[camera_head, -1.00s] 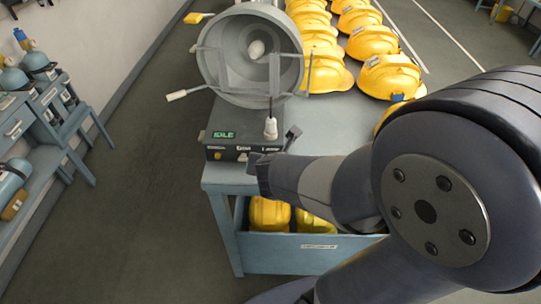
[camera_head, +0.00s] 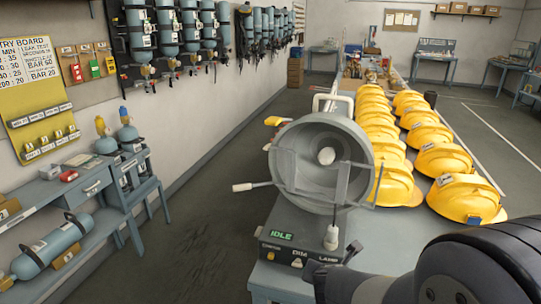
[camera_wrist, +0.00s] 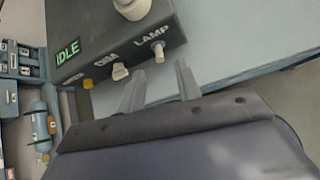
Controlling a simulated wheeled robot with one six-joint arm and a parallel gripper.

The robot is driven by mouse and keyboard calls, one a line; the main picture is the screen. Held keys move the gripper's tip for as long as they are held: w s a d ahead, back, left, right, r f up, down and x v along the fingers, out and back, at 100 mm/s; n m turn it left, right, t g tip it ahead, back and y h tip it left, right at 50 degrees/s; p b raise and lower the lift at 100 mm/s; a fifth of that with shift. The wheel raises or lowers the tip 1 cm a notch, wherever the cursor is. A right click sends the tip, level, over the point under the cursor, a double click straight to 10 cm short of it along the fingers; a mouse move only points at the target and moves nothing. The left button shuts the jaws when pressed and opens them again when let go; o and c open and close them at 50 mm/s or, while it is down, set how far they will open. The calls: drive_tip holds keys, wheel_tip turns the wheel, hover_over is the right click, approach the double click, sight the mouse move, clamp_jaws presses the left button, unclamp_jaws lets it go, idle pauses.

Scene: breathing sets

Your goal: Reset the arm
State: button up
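My gripper (camera_wrist: 158,83) shows in the wrist view with its two fingers apart and nothing held between them. Just beyond the fingertips is a grey control box (camera_wrist: 90,35) with a green IDLE display (camera_wrist: 67,49), a DIM knob (camera_wrist: 120,71) and a LAMP switch (camera_wrist: 158,50). In the head view my gripper (camera_head: 335,256) is at the right front corner of this control box (camera_head: 285,254), partly hidden by my wrist. I cannot tell whether a finger touches the box. My arm comes in from the lower right.
A round grey chamber (camera_head: 300,165) stands above the box on the blue-grey bench. Rows of yellow helmets (camera_head: 440,158) fill the bench behind it. A side bench (camera_head: 90,190) with cylinders stands at the left. The floor (camera_head: 190,225) between them is clear.

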drive_tip(key=b+x, duration=0.1)
drive_tip(key=x, duration=0.3)
drive_tip(key=shift+w+f+b, duration=0.1)
drive_tip(key=shift+f+b, duration=0.1)
drive_tip(key=shift+b, duration=0.15)
drive_tip(key=shift+r, duration=0.15)
drive_tip(key=shift+r, duration=0.15)
drive_tip(key=p+v, duration=0.6)
drive_tip(key=v, duration=0.5)
drive_tip(key=b+x, duration=0.3)
drive_tip(key=x, duration=0.3)
drive_tip(key=b+x, duration=0.3)
drive_tip(key=x, duration=0.3)
drive_tip(key=shift+s, duration=0.3)
drive_tip(key=shift+s+a+t+b, duration=0.1)
drive_tip(key=shift+s+t+b, duration=0.15)
drive_tip(key=shift+b, duration=0.85)
drive_tip(key=shift+f+t+b, duration=0.25)
drive_tip(key=shift+t+b, duration=0.1)
drive_tip(key=shift+b, duration=0.5)
drive_tip(key=t+h+b, duration=0.1)
drive_tip(key=b, duration=0.6)
drive_tip(key=shift+s+f+t, duration=0.1)
drive_tip(key=shift+f+t, duration=0.3)
